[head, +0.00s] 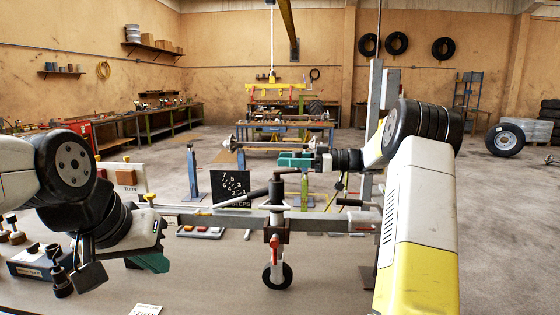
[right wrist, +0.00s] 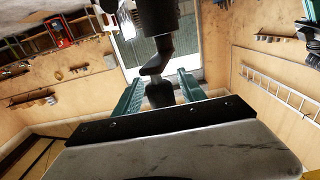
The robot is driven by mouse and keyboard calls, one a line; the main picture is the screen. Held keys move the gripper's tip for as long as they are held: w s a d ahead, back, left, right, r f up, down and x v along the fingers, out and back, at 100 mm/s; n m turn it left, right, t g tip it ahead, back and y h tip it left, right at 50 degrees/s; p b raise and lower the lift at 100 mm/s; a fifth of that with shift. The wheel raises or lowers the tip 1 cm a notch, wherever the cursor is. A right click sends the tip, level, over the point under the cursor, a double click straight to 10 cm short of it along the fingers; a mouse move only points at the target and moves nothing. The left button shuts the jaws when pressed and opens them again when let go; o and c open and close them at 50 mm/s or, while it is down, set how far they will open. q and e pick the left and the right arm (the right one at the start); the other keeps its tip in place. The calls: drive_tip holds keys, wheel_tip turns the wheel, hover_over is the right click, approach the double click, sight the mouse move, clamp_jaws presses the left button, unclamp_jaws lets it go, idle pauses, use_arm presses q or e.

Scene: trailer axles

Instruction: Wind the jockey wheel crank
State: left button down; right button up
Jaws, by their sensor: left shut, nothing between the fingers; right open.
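The jockey wheel (head: 277,275) hangs upright under its tube (head: 277,222), clamped at the trailer bar in the head view. A dark crank arm (head: 287,171) shows at the top of the tube. In the right wrist view the crank's dark grip (right wrist: 160,94) lies between the teal fingers, with gaps on both sides; I cannot tell if it is fully within their depth. My right gripper (head: 292,161) is open, just above the tube top; its fingers show in the right wrist view (right wrist: 160,88). My left gripper (head: 155,262) is shut and empty at lower left, apart from the wheel.
A dark board with numbers (head: 231,187) stands behind the tube. The grey trailer bar (head: 340,224) runs across behind the wheel. A bench top (head: 205,285) in front holds a small dark box (head: 42,262) at left and a paper tag (head: 146,310).

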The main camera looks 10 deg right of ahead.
drive_tip(key=v, duration=0.7)
drive_tip(key=shift+d, duration=0.4)
drive_tip(key=shift+s, duration=0.1)
